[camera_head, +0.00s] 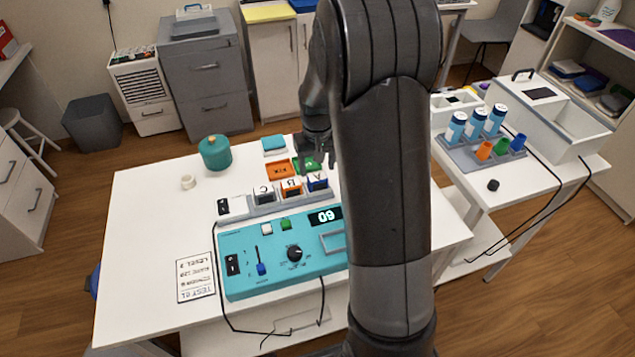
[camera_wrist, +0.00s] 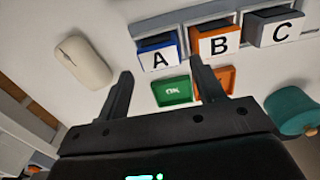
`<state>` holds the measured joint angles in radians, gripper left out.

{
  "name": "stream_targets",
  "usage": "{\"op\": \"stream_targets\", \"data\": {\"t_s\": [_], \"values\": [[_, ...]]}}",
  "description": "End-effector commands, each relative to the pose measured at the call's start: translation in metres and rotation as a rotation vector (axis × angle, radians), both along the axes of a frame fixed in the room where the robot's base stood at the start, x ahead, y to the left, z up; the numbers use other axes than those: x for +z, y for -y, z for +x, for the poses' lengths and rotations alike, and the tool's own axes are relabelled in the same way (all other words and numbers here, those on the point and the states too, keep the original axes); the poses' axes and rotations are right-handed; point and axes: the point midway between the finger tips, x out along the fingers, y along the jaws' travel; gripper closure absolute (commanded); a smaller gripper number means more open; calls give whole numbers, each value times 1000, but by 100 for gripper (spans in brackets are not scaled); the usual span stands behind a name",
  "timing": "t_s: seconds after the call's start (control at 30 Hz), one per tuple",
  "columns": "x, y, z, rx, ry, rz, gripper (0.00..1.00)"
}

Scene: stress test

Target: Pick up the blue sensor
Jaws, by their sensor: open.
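The blue sensor (camera_wrist: 158,55) is a block with a blue edge and a white face marked "A". It sits at one end of a grey rack, beside the orange block "B" (camera_wrist: 215,43) and the dark grey block "C" (camera_wrist: 274,28). In the head view the blue sensor (camera_head: 317,182) is the rightmost of the three, partly beside my arm. My gripper (camera_wrist: 161,72) is open and empty, its two fingers pointing toward the blue sensor and apart from it. In the head view my gripper (camera_head: 318,150) is above the table behind the rack, partly hidden by my arm.
A white mouse-shaped object (camera_wrist: 82,62) and a teal canister (camera_head: 215,152) are nearby. A teal control panel (camera_head: 240,245) stands in front. The table's left side is mostly clear.

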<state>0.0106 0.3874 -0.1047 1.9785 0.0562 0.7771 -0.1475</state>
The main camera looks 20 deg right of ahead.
Motion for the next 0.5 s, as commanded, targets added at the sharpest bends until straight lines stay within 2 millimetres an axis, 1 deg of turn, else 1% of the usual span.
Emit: {"op": "stream_targets", "data": {"t_s": [0.1,0.23,0.33,0.5], "values": [[-20,1,-2,0,-5,0,38],[-38,1,-2,0,-5,0,38],[-44,1,-1,0,-2,0,38],[-45,1,-1,0,-1,0,38]]}}
